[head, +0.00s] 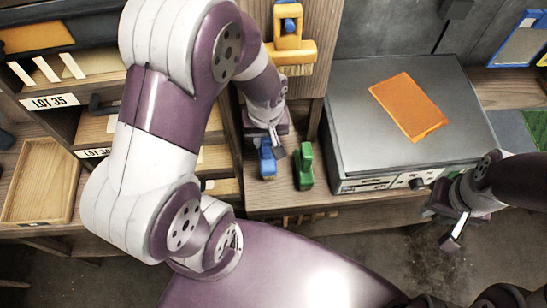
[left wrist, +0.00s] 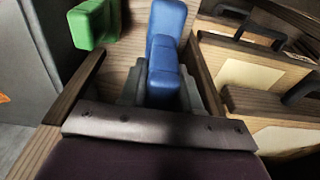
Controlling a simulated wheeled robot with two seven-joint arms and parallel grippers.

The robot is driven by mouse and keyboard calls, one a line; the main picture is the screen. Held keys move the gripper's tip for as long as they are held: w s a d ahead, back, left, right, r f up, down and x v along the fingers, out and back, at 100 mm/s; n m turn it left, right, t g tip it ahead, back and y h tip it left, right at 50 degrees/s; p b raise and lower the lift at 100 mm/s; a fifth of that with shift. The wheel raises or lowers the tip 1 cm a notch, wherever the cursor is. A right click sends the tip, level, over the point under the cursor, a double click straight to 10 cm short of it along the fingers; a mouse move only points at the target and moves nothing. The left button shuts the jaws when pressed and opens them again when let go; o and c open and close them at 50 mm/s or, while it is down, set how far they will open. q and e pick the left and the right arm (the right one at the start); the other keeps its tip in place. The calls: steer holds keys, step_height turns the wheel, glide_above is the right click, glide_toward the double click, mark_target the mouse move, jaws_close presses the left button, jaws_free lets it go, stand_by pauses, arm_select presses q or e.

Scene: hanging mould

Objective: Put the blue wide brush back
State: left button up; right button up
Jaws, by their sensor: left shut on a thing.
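The blue wide brush (head: 267,160) is at the left gripper, low in front of the wooden upright. In the left wrist view the blue brush (left wrist: 165,45) shows as a smooth blue block and handle between the two grey fingers. My left gripper (head: 272,143) is shut on it. Its bristles are hidden, and I cannot tell whether it touches the bench. My right gripper (head: 450,228) is at the far right, over the floor in front of the bench, away from the brush. Its finger spacing is unclear.
A green tool (head: 304,166) stands close right of the blue brush. A yellow brush (head: 291,50) hangs on the wooden upright (head: 323,30). A grey machine (head: 400,125) bears an orange sheet (head: 408,106). Drawers and an empty wooden tray (head: 42,180) are at left.

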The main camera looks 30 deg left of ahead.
mark_target(265, 139)
arm_select(q)
steer(key=f, duration=0.7)
steer(key=shift+s+f+b, duration=0.35)
steer(key=shift+s+f, duration=0.05)
steer(key=shift+w+f, duration=0.15)
steer(key=shift+w, duration=0.05)
steer(key=shift+s+f, duration=0.1)
steer(key=shift+s, duration=0.1)
steer(key=o, duration=1)
steer(key=shift+w, duration=0.1)
steer(key=r, duration=0.4)
steer(key=s+r, duration=0.1)
steer(key=r, duration=0.6)
steer(key=shift+s+d+r, duration=0.15)
steer(key=shift+d+r, duration=0.2)
steer(key=shift+d, duration=0.05)
steer(key=shift+s+r, duration=0.1)
steer(key=shift+r, duration=0.3)
steer(key=shift+s+d+r+m+h, duration=0.15)
steer(key=shift+s+d+r+m, duration=0.3)
steer(key=shift+m, duration=0.65)
steer(key=shift+s+d+r+m+h, duration=0.15)
steer(key=shift+s+m, duration=0.4)
steer(key=shift+m, duration=0.55)
steer(key=shift+s+d+r+m+h, duration=0.1)
steer(key=shift+s+d+r+m, duration=0.3)
steer(key=shift+m, duration=0.7)
